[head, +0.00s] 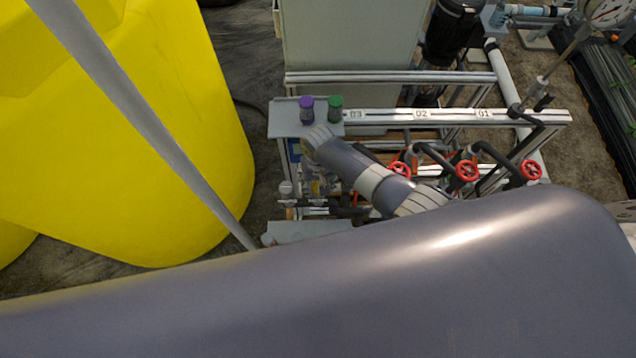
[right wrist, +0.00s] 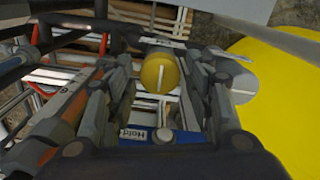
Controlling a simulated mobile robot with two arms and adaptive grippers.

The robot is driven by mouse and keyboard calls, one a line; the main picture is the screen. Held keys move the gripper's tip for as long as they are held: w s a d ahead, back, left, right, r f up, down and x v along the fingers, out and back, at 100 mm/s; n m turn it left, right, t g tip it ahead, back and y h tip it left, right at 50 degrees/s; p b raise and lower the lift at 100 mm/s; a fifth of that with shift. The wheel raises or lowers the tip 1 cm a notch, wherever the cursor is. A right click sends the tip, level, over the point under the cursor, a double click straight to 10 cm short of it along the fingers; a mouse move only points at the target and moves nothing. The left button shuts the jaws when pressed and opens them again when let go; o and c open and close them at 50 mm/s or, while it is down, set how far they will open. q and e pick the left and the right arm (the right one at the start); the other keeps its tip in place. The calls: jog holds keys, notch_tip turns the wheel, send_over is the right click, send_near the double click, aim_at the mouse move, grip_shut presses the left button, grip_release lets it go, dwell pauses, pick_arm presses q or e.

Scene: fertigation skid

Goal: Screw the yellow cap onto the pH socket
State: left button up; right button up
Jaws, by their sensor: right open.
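The yellow cap (right wrist: 160,72) shows in the right wrist view with a pale line across its top. It lies between the two fingers of my right gripper (right wrist: 158,82), which are apart with a finger on each side. I cannot tell whether either finger touches it. In the head view my right gripper (head: 316,186) is partly hidden under my grey wrist, at the left end of the skid, and the yellow cap is hidden there. I cannot make out the pH socket in either view. My left gripper is not in view.
A purple cap (head: 307,110) and a green cap (head: 335,109) stand on a grey plate (head: 283,124) just beyond my wrist. Red valve wheels (head: 466,170) and dark pipes are to the right. A large yellow tank (head: 190,150) stands left. My arm covers the foreground.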

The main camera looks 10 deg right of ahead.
jog(key=shift+r+p, duration=0.6)
jog(key=shift+r, duration=1.35)
jog(key=o, duration=0.5)
jog(key=shift+o, duration=0.2)
jog(key=shift+r, duration=0.1)
jog(key=shift+d+r, duration=0.1)
jog(key=shift+r, duration=1.3)
notch_tip(320, 180, up, 6)
